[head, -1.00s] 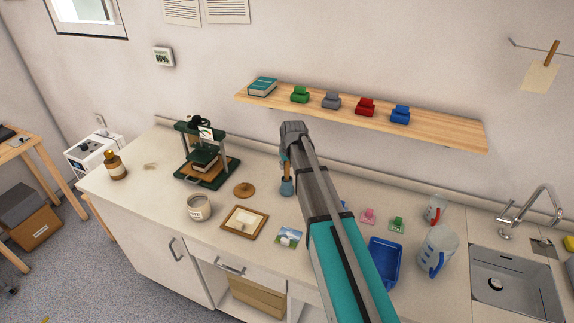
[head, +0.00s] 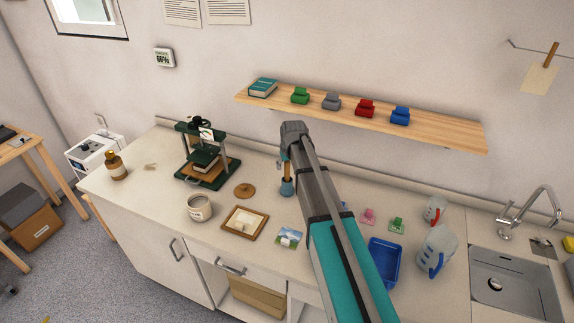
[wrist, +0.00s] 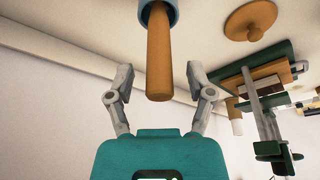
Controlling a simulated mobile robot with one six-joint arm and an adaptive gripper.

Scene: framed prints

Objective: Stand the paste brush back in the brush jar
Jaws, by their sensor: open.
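The paste brush's wooden handle (head: 287,170) stands upright with its lower end in the blue-grey brush jar (head: 287,188) on the counter. Its bristles are hidden. In the wrist view the handle (wrist: 159,55) points out of the round blue jar (wrist: 160,8), seen at the top edge. My gripper (wrist: 160,72) is open, one finger on each side of the handle with a visible gap on both sides. In the head view my gripper (head: 284,158) is at the handle, above the jar, partly hidden by my arm.
A green press (head: 205,165), round wooden lid (head: 244,190), paste pot (head: 199,208) and wooden frame (head: 245,223) stand left of the jar. A blue tray (head: 384,262), jugs (head: 437,250) and the sink (head: 515,290) are right. A shelf (head: 440,128) hangs behind.

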